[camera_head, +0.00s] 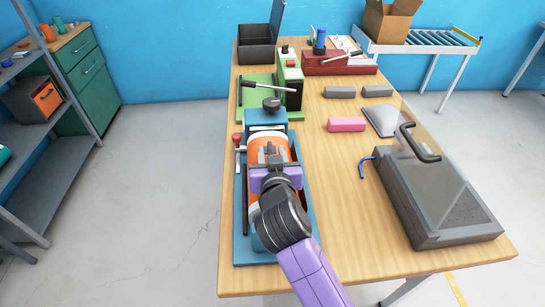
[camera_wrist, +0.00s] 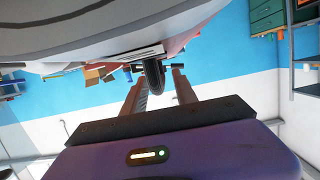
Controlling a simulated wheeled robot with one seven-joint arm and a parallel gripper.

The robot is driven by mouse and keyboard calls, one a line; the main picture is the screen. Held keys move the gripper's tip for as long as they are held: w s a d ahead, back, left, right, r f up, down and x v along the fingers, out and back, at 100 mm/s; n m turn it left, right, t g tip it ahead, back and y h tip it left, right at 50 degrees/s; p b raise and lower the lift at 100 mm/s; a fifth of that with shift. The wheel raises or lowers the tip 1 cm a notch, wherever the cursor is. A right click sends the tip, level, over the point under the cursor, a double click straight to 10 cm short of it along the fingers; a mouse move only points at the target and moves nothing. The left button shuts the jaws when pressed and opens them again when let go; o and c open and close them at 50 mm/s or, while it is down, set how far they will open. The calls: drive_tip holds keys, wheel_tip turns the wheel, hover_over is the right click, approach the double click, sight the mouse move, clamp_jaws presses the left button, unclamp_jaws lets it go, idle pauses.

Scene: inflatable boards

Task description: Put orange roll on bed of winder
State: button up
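The blue winder (camera_head: 243,240) stands along the table's left side, with a dark knob (camera_head: 271,104) at its far end. The orange roll (camera_head: 255,155) has pale bands and lies lengthwise over the winder's bed; my arm hides much of it, and its contact with the bed is hidden. My gripper (camera_head: 270,150) is just above the roll's far part. In the wrist view my gripper (camera_wrist: 160,88) has its two fingers apart, with a dark rounded part showing between them. A large pale curved surface fills the top of that view, close to the fingers.
A green machine (camera_head: 290,80) with a lever stands just beyond the winder. A pink block (camera_head: 346,125), grey blocks (camera_head: 340,92) and a grey box with a clear lid (camera_head: 440,205) are to the right. Bare table lies between winder and box.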

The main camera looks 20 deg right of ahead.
drive_tip(key=shift+f+p, duration=0.3)
drive_tip(key=shift+p, duration=0.35)
drive_tip(key=v, duration=0.4)
drive_tip(key=b+v, duration=0.1)
drive_tip(key=v, duration=0.6)
drive_tip(key=shift+s+r, duration=0.2)
drive_tip(key=shift+r, duration=0.15)
drive_tip(key=shift+s+a+r, duration=0.15)
drive_tip(key=shift+s, duration=0.05)
drive_tip(key=a+r+n+t+y, duration=0.3)
drive_tip(key=a+r, duration=0.1)
drive_tip(key=a, duration=0.1)
drive_tip(key=s+d+f, duration=0.3)
drive_tip(key=s, duration=0.8)
drive_tip(key=s+d+f+g+y, duration=0.1)
drive_tip(key=s+d+f, duration=0.1)
drive_tip(key=s, duration=0.9)
drive_tip(key=s+d+f+g, duration=0.1)
drive_tip(key=s+d+f, duration=0.2)
drive_tip(key=s, duration=0.8)
drive_tip(key=shift+d+f+n+y, duration=0.3)
drive_tip(key=shift+f, duration=0.7)
